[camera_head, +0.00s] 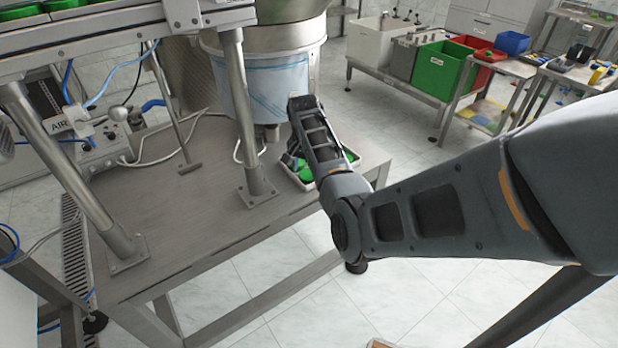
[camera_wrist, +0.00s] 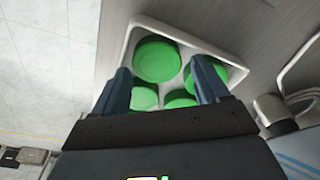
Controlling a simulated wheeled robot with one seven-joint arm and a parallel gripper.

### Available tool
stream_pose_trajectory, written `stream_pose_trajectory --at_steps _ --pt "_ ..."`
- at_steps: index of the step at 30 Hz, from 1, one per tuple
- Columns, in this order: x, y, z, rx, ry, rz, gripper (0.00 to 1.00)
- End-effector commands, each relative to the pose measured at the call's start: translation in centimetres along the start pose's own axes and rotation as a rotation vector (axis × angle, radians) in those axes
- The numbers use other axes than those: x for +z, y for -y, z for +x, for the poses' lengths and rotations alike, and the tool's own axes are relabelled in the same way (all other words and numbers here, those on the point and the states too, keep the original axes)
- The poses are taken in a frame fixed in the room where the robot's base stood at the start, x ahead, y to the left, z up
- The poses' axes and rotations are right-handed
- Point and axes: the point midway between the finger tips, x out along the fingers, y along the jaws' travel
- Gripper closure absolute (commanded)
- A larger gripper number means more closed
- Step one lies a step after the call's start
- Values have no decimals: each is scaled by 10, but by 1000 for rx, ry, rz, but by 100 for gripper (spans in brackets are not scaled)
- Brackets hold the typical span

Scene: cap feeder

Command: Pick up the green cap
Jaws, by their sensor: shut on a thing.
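Several round green caps lie in a white tray (camera_wrist: 222,58), which also shows in the head view (camera_head: 351,156) on the metal table. In the wrist view the largest-looking green cap (camera_wrist: 157,60) sits between the two dark fingertips of my gripper (camera_wrist: 163,70). My gripper is shut on this cap, over the tray. Other green caps (camera_wrist: 180,98) show behind and beside the fingers, partly hidden by them. In the head view my arm hides most of the gripper and part of the tray. I cannot tell whether the held cap is clear of the tray floor.
A metal table (camera_head: 190,215) carries the tray near its right edge. A steel post (camera_head: 245,110) and a large feeder bowl (camera_head: 265,85) stand close to the left of my arm. Green (camera_head: 440,70) and red bins stand at the back right. Open tiled floor lies in front.

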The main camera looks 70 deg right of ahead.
Motion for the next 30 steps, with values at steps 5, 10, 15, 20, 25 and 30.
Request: stream_pose_trajectory --at_steps 5,10,15,20,25,30 --pt "12 -11 26 16 25 0 53" --pt "12 -11 24 18 25 -2 67" --pt "12 -10 21 18 24 -3 67" --pt "11 -9 19 18 22 -4 67" --pt "8 -8 8 15 18 -3 67" --pt "4 -6 -16 12 15 -2 67"
